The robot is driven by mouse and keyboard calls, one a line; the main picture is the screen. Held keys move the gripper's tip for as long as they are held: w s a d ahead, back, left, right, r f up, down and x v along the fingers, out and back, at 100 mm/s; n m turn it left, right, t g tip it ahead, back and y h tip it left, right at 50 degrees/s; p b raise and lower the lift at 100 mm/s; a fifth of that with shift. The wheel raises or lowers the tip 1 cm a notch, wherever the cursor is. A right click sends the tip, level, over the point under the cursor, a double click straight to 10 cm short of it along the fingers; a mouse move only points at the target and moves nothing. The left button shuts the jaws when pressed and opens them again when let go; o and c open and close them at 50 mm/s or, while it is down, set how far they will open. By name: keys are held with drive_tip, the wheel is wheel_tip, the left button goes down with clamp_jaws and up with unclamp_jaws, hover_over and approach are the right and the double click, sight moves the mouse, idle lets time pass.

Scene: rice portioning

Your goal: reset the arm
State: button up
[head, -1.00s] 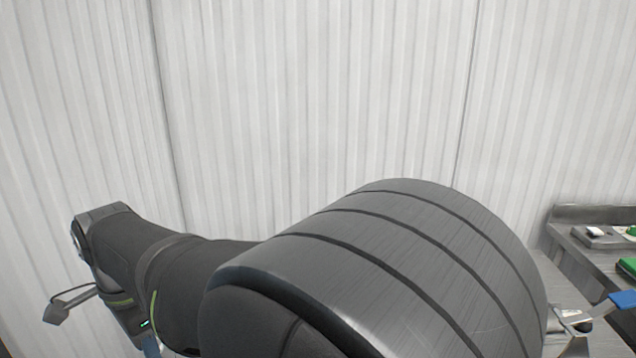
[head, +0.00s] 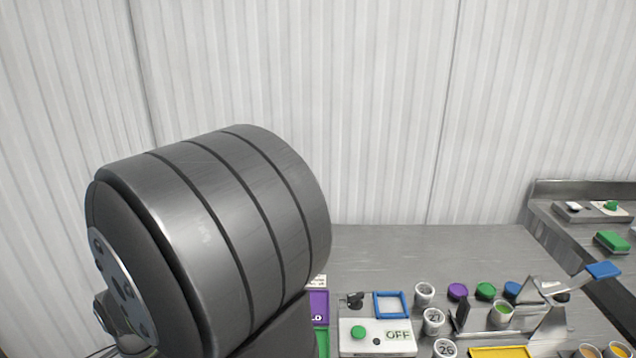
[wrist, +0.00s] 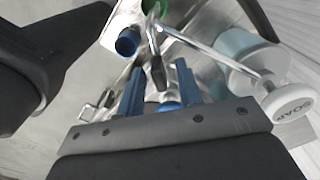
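My gripper (wrist: 159,75) shows in the wrist view as two blue fingers standing apart, so it is open. A dark rounded tip on a metal rod (wrist: 157,72) appears between the fingers in the picture; I cannot tell how far beyond them it is. A blue round thing (wrist: 168,105) shows lower between the fingers, partly hidden by the gripper body. In the head view my large dark arm link fills the left side, and the gripper is out of sight.

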idle(0.4)
wheel_tip(320, 180, up, 17)
wheel_tip(320, 180, down, 18)
drive_tip(key=shift+r, duration=0.2)
drive_tip(key=shift+s+d+r+n, duration=0.1)
drive_tip(key=shift+d+r+n, duration=0.05)
drive_tip(key=shift+n, duration=0.25)
drive_tip(key=shift+s+d+n, duration=0.2)
drive_tip(key=shift+d+n, duration=0.2)
drive_tip(key=shift+n, duration=0.5)
drive_tip(key=shift+o, duration=0.2)
